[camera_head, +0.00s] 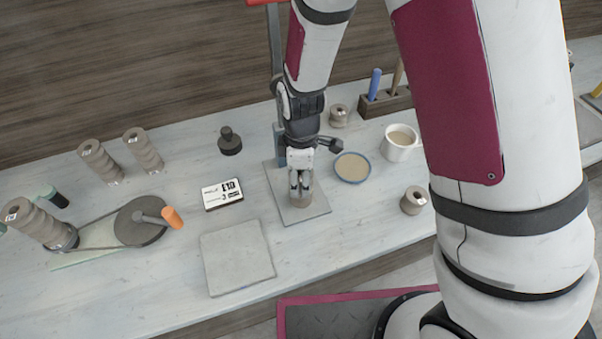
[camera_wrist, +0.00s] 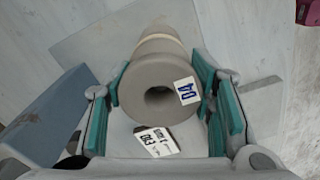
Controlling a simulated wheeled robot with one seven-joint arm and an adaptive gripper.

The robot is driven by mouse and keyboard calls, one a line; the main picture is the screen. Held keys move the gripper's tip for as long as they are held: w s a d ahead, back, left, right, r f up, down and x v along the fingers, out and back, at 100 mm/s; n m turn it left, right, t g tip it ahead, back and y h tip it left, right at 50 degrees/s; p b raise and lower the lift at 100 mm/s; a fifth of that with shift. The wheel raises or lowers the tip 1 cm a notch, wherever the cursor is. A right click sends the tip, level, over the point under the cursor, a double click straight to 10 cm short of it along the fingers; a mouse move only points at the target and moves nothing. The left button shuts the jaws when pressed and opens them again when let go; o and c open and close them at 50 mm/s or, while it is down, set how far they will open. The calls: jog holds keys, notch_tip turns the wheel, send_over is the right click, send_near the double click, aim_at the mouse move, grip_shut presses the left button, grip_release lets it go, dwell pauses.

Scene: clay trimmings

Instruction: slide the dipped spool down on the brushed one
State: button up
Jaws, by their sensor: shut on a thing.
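My gripper (camera_head: 300,182) points down over a grey square plate (camera_head: 322,208) on the bench and is shut on a grey clay spool. The held spool (camera_head: 301,200) shows just below the fingers in the head view. In the wrist view the spool (camera_wrist: 135,88) sits between the teal finger pads of my gripper (camera_wrist: 163,108), with its round hole and a blue-marked white label facing the camera. A pale cream band (camera_wrist: 160,40) circles its far part. I cannot tell whether another spool is beneath it. Loose spools (camera_head: 414,200) and (camera_head: 338,115) stand nearby.
A blue-rimmed bowl (camera_head: 352,168) and a white mug (camera_head: 400,143) stand right of my gripper. A labelled card (camera_head: 222,194) and a bare grey slab (camera_head: 237,262) lie left. A post (camera_head: 275,60) rises close behind. Spool stacks (camera_head: 143,150) stand farther left.

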jog(key=shift+f, duration=0.3)
dwell(0.5)
jog(key=o, duration=1.4)
jog(key=shift+o, duration=0.2)
notch_tip(320, 180, up, 12)
